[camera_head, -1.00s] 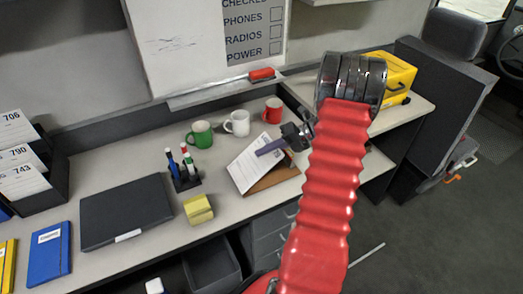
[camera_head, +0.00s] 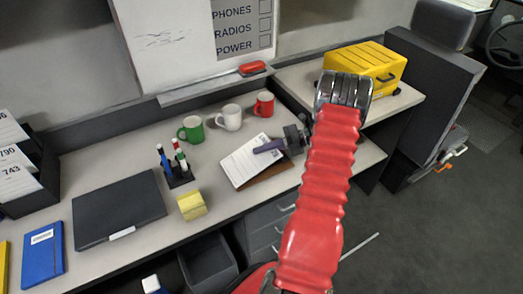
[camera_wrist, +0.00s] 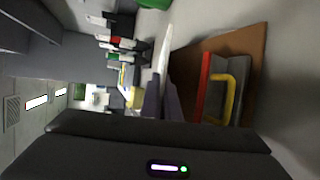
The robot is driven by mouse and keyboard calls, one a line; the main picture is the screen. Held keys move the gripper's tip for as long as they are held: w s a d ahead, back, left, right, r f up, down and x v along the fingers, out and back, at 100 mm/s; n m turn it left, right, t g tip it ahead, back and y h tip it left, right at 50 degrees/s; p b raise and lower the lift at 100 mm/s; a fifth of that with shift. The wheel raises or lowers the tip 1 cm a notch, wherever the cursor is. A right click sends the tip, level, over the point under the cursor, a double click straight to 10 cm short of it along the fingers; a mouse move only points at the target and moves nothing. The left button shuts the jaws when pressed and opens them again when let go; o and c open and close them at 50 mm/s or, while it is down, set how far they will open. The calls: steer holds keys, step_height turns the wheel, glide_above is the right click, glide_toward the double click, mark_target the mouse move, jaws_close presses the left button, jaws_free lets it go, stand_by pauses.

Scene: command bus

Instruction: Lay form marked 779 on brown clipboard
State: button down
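A white printed form (camera_head: 243,163) is pinched at its right edge by my gripper (camera_head: 258,149), whose purple fingers are shut on it. Its number is too small to read. The brown clipboard (camera_head: 268,175) lies on the desk under the form, mostly hidden by it in the head view. In the wrist view the form is a thin white sheet seen edge-on (camera_wrist: 164,48) between the fingertips (camera_wrist: 163,80), beside the brown board (camera_wrist: 258,50). A grey, red and yellow clip area (camera_wrist: 222,90) shows on the board. Whether the form touches the board I cannot tell.
Green (camera_head: 194,129), white (camera_head: 230,118) and red (camera_head: 264,104) mugs stand behind the form. A pen holder (camera_head: 178,176) and yellow block (camera_head: 191,206) are to its left, then a dark laptop (camera_head: 118,210). A form rack (camera_head: 35,175) stands far left.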

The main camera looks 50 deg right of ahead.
steer(key=c, duration=1.9)
jaws_free()
steer(key=shift+c, duration=0.2)
steer(key=d, duration=0.1)
steer(key=s+d+r, duration=0.1)
steer(key=d, duration=0.2)
steer(key=shift+s+d+r, duration=0.2)
steer(key=shift+d+r, duration=0.1)
steer(key=shift+r, duration=0.1)
step_height(320, 180, up, 6)
steer(key=shift+s, duration=0.1)
